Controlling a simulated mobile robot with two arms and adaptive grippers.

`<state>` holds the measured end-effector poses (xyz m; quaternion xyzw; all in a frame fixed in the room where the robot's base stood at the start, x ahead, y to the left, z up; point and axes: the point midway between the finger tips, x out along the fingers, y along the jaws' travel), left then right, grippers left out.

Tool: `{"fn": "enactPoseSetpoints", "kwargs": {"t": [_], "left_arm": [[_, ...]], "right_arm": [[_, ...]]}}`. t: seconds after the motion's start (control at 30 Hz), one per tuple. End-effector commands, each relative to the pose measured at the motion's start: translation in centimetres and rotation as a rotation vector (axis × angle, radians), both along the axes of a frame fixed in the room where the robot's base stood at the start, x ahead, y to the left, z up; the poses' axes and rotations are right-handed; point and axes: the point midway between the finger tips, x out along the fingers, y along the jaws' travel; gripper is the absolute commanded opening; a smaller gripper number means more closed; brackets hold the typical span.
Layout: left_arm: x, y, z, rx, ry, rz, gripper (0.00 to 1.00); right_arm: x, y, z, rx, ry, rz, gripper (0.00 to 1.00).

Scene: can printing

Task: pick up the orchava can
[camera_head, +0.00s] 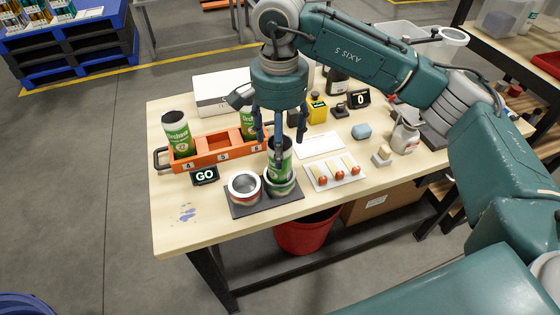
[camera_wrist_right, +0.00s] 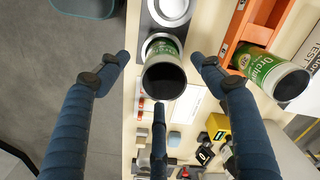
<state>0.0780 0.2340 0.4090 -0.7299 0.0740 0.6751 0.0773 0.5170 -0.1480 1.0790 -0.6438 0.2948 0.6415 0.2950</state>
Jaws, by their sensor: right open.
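A green and white can (camera_head: 279,167) stands upright in the right holder of a dark base plate (camera_head: 240,210); its label is partly hidden by a finger. My right gripper (camera_head: 279,142) is above and around this can, with open fingers. In the right wrist view the can's dark open top (camera_wrist_right: 164,80) lies between the spread fingers, apart from the two side ones. A similar can (camera_head: 177,135) stands at the left end of the orange tray (camera_head: 212,158). Another can (camera_head: 248,124) is behind my gripper, partly hidden; a can reading "Orc..." (camera_wrist_right: 260,68) shows in the wrist view. My left gripper is not in view.
An empty-looking metal ring holder (camera_head: 244,186) is left of the can. A GO sign (camera_head: 205,175) stands before the tray. A white tray with small stamps (camera_head: 335,173) is close on the right.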

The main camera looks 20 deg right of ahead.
Motion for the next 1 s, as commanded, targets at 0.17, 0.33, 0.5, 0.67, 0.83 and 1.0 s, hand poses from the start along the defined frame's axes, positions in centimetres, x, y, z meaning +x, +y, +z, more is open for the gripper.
{"fn": "enactPoseSetpoints", "kwargs": {"t": [0.17, 0.33, 0.5, 0.67, 0.83, 1.0], "left_arm": [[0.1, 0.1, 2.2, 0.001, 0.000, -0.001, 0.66], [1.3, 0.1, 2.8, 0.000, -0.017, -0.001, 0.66], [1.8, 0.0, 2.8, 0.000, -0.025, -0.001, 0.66], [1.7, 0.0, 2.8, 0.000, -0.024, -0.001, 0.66], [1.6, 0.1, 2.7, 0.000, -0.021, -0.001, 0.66], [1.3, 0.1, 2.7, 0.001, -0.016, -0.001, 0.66]], "right_arm": [[0.0, -0.2, -2.2, -0.001, 0.007, -0.001, 0.67], [0.1, -0.2, -4.5, 0.002, 0.002, -0.001, 0.67], [0.2, -0.2, -5.0, 0.003, 0.000, -0.001, 0.67], [0.2, -0.2, -4.9, 0.002, 0.001, -0.001, 0.57], [0.2, -0.1, -4.9, 0.003, 0.000, -0.001, 0.34], [0.2, -0.1, -4.9, 0.003, 0.000, -0.001, 0.31]]}}
